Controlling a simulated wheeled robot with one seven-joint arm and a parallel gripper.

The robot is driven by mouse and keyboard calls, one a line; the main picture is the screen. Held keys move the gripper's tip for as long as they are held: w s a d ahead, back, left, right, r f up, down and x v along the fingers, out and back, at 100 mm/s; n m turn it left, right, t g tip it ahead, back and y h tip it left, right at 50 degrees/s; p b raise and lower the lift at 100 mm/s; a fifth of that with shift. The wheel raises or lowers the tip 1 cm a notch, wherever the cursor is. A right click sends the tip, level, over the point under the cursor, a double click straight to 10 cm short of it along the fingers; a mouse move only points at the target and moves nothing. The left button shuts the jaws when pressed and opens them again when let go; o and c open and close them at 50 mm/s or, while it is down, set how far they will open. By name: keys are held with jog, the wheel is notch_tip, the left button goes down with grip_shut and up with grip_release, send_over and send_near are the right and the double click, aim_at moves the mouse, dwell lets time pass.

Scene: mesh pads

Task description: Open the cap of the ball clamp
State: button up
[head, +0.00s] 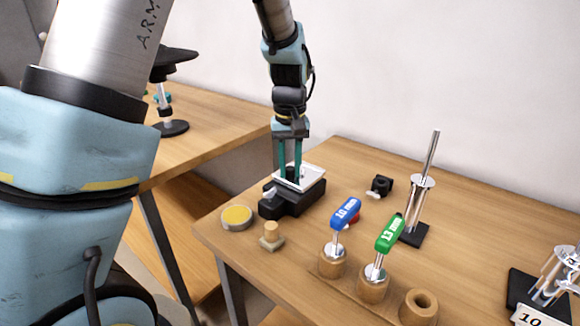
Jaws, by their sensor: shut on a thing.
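The ball clamp (290,205) is a low black block near the left edge of the table. A pale flat plate, which looks like its cap (314,174), sits on top of it. My gripper (288,177) points down from above with its teal fingers at this plate. The fingers are shut on a small part at the plate's top, which they mostly hide. I cannot tell whether the plate is lifted off the black block. The ball itself is not visible.
A yellow-topped round tin (237,216) and a wooden knob piece (271,236) stand close in front. Blue (345,213) and green (390,234) handled tools stand in wooden holders. A metal stand (420,205) rises behind, near a small black part (380,186).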

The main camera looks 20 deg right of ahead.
grip_shut()
dwell(0.8)
